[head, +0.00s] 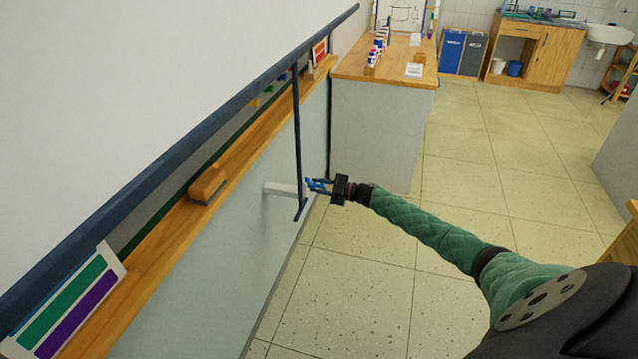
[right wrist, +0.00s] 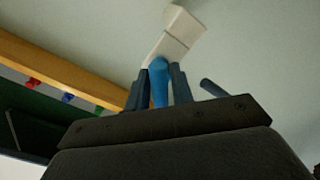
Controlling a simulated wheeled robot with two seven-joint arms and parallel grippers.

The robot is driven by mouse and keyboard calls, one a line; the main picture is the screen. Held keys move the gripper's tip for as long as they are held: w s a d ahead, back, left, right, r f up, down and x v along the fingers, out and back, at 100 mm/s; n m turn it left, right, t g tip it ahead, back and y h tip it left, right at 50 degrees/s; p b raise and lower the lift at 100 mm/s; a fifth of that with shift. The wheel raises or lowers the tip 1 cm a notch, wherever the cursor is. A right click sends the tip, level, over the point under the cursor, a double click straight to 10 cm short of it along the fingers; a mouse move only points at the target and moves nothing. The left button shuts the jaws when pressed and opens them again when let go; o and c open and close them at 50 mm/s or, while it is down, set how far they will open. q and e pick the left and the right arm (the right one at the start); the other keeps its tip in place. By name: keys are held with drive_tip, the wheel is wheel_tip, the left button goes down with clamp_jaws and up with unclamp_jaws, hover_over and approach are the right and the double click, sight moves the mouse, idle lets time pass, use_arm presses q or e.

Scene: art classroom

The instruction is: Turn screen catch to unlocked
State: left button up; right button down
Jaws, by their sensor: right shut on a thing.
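The screen catch is a white block (head: 283,189) on the pale wall panel below the ledge, with a small blue lever at its outer end. In the right wrist view the white block (right wrist: 178,38) rises above the blue lever (right wrist: 159,84). My right gripper (head: 318,185) has its two fingers on either side of the lever and is shut on it. The fingers hide part of the lever, and I cannot read any lock marking. My left gripper is not in view.
A dark blue rod (head: 297,140) hangs from the white screen's bottom bar (head: 200,133), close to the catch. A wooden ledge (head: 165,235) holds an eraser (head: 207,186) and colour cards (head: 65,305). A counter (head: 385,62) stands beyond. The tiled floor at right is clear.

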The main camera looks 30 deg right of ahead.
drive_tip(key=m+p, duration=0.1)
drive_tip(key=m, duration=0.2)
drive_tip(key=shift+m+p, duration=0.3)
drive_tip(key=m+p, duration=0.1)
drive_tip(key=m, duration=0.2)
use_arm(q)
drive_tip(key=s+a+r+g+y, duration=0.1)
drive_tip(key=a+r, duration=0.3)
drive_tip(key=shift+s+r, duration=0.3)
use_arm(e)
drive_tip(key=shift+f+m, duration=0.1)
drive_tip(key=shift+m, duration=0.3)
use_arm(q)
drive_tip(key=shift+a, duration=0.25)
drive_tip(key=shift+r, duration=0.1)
use_arm(e)
drive_tip(key=c, duration=1.4)
unclamp_jaws()
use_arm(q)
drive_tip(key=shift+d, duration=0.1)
use_arm(e)
drive_tip(key=shift+o, duration=0.2)
drive_tip(key=shift+s+d, duration=0.1)
drive_tip(key=shift+d, duration=0.05)
